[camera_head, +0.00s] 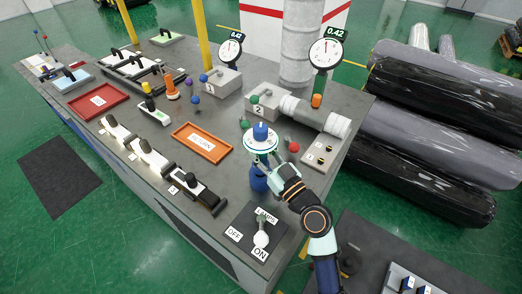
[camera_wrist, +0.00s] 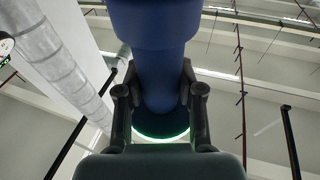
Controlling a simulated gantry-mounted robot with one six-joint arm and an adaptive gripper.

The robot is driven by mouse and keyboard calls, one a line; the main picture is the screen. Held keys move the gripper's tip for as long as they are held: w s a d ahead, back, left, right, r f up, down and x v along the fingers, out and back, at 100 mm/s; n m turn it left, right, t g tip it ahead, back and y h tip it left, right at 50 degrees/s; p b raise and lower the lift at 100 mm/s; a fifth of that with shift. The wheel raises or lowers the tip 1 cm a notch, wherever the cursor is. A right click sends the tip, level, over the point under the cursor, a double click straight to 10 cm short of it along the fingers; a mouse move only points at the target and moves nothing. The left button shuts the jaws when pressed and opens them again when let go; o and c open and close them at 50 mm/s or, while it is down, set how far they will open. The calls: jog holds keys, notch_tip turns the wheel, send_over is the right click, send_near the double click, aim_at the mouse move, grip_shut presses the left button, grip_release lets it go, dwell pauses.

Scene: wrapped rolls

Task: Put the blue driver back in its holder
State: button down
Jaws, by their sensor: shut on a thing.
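The blue driver (camera_head: 259,180) is a dark blue cylinder, standing roughly upright near the right front of the workbench. A pale disc with a green-lit rim (camera_head: 259,146) and a blue knob (camera_head: 260,131) show above it; I cannot tell whether these belong to the driver. My gripper (camera_head: 268,164) reaches in from the lower right and is shut on the driver. In the wrist view, the thick blue body (camera_wrist: 158,75) fills the space between my two fingers, with a green glowing ring beyond. I cannot clearly identify the driver's holder.
The lever panel (camera_head: 261,239) is in front of my gripper. An orange tray (camera_head: 202,142) lies to the left, and a red-knobbed lever (camera_head: 293,147) and button box (camera_head: 320,156) stand to the right. Gauges (camera_head: 325,54) rise behind. Wrapped rolls (camera_head: 440,130) lie beyond the bench.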

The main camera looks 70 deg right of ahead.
jog(key=shift+f+b, duration=0.95)
jog(key=shift+b, duration=0.35)
jog(key=c, duration=0.6)
grip_release()
jog(key=shift+c, duration=0.2)
jog(key=shift+f, duration=0.15)
jog(key=r+b+v, duration=0.1)
jog(key=b+v, duration=0.1)
jog(key=v, duration=0.6)
jog(key=shift+s+a+r, duration=0.3)
jog(key=shift+s+r, duration=0.1)
jog(key=shift+s, duration=0.05)
